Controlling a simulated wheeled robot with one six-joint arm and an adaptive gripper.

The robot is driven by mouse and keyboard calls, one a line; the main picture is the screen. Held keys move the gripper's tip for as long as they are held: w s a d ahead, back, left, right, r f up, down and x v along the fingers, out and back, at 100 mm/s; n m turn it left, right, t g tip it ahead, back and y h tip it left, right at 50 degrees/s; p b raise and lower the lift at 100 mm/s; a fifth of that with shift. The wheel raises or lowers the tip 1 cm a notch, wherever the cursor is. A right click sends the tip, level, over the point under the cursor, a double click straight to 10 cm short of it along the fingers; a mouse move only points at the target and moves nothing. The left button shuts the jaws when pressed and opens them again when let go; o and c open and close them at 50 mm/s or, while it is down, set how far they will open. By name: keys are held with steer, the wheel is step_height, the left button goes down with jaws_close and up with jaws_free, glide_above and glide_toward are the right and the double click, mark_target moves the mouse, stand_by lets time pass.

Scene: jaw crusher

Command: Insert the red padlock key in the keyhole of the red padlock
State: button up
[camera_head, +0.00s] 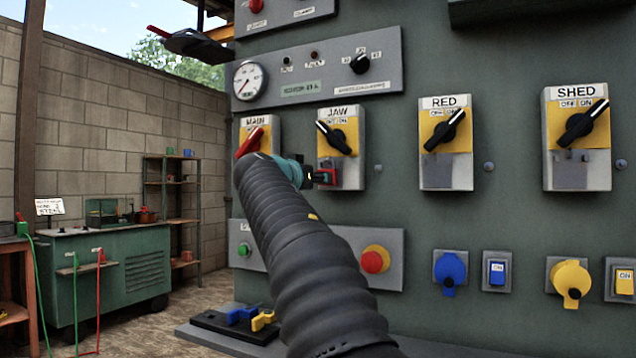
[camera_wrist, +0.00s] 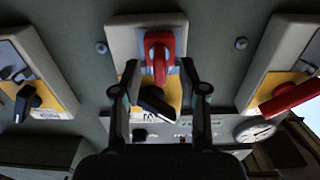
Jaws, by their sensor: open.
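A red padlock (camera_head: 326,176) is at the lower part of the JAW switch box (camera_head: 341,147). My gripper (camera_wrist: 160,67) is open, with one finger on each side of the red part. I cannot tell whether the fingers touch it. In the head view my gripper (camera_head: 306,176) is mostly hidden behind my arm. I cannot make out a separate red key or the keyhole.
The MAIN switch with its red handle (camera_head: 250,142) is close on the left. The RED switch box (camera_head: 446,143) and SHED switch box (camera_head: 577,138) stand to the right. Blue and yellow pieces (camera_head: 262,320) lie on a black tray (camera_head: 222,325) below. A green cabinet (camera_head: 120,270) stands left.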

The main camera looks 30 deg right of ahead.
steer(key=b+v, duration=0.3)
steer(key=v, duration=0.4)
stand_by(0.8)
steer(key=shift+s+a, duration=0.1)
stand_by(0.4)
